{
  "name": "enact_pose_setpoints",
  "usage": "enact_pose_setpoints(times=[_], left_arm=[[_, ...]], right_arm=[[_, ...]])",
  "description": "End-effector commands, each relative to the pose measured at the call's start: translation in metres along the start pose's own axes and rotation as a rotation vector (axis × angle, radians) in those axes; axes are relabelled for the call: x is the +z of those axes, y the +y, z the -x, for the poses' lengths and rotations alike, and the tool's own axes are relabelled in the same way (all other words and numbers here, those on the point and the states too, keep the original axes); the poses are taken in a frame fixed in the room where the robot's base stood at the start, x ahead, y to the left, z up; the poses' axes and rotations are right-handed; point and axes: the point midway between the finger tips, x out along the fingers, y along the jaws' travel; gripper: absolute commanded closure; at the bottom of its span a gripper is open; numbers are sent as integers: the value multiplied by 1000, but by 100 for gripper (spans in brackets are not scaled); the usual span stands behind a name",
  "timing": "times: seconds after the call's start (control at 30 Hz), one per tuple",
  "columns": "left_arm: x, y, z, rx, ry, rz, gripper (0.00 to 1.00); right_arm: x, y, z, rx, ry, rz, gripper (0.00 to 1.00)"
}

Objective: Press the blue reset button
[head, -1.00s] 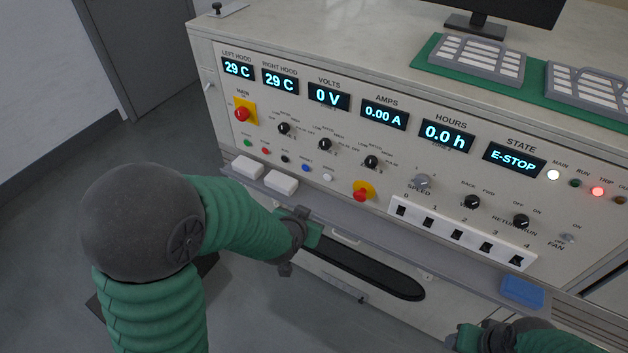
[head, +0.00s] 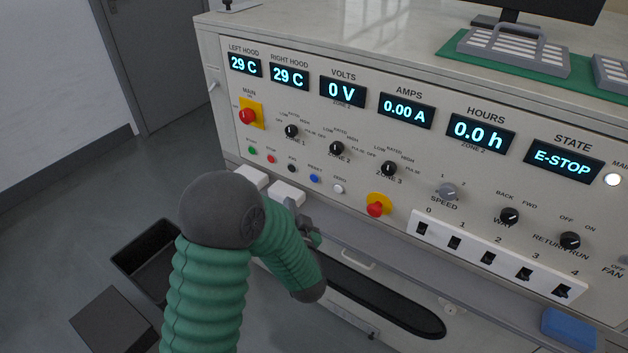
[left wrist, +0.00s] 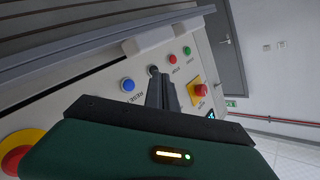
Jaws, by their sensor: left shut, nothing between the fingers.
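The blue reset button (head: 314,178) is in the lower row of small round buttons on the panel front, between a black and a white button. It also shows clearly in the left wrist view (left wrist: 127,85), with its RESET label beside it. My left gripper (head: 302,217) is below and in front of that row, partly hidden by my forearm. In the left wrist view its fingers (left wrist: 160,80) are shut and empty, appearing over the black button, to the right of the blue one. Contact with the panel cannot be told. My right gripper is out of view.
A red mushroom button on yellow (head: 375,208) is right of the button row. Another red button on yellow (head: 248,115) is at upper left. White blocks (head: 287,193) sit on the ledge below. The state display (head: 563,162) reads E-STOP.

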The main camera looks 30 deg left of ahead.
Motion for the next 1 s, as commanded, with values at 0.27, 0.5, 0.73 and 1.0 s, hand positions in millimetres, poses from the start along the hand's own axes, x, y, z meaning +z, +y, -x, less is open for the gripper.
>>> enact_pose_setpoints(times=[0.27, 0.5, 0.73, 1.0], left_arm=[[-20, 21, -29, -1, 1, 4, 100], [-36, 35, -48, 1, 0, 2, 100], [-40, 39, -54, 0, 1, 1, 100], [-39, 39, -54, 0, 1, 1, 100]], right_arm=[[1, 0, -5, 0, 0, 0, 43], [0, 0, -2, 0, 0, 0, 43], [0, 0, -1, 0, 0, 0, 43], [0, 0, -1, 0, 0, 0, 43]])
